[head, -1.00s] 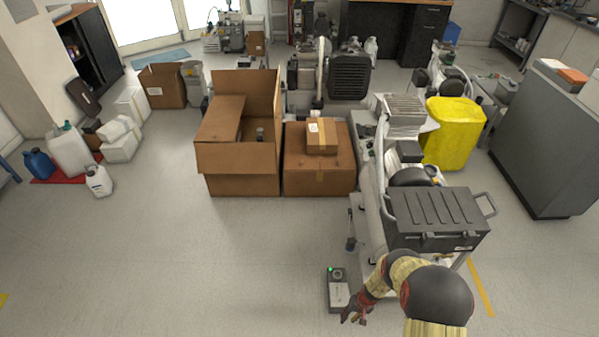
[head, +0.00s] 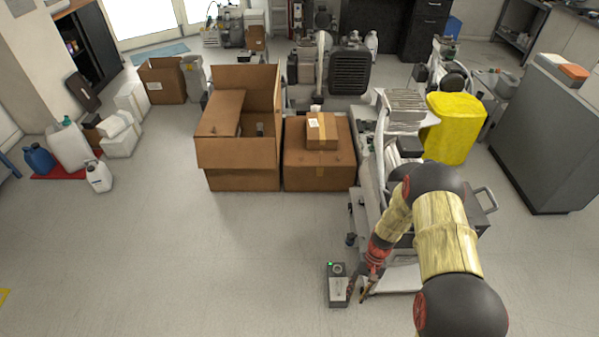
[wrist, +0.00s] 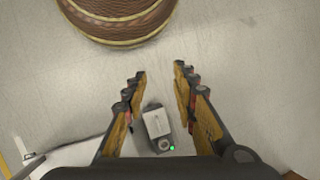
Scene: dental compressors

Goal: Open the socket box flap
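The socket box (head: 338,285) is a small dark box with a light grey flap and a green light, low by the floor left of the compressor cart. In the wrist view the socket box (wrist: 157,125) shows between my two fingers, with its pale flap and the green light at its lower end. My gripper (head: 364,287) is just right of the box in the head view. In the wrist view my gripper (wrist: 160,72) has its fingers spread wide with nothing between the tips. It appears apart from the box; the exact gap is unclear.
The compressor cart (head: 395,277) stands right of the box, partly hidden by my arm. Cardboard boxes (head: 317,170) stand behind. The floor (head: 200,260) to the left is clear.

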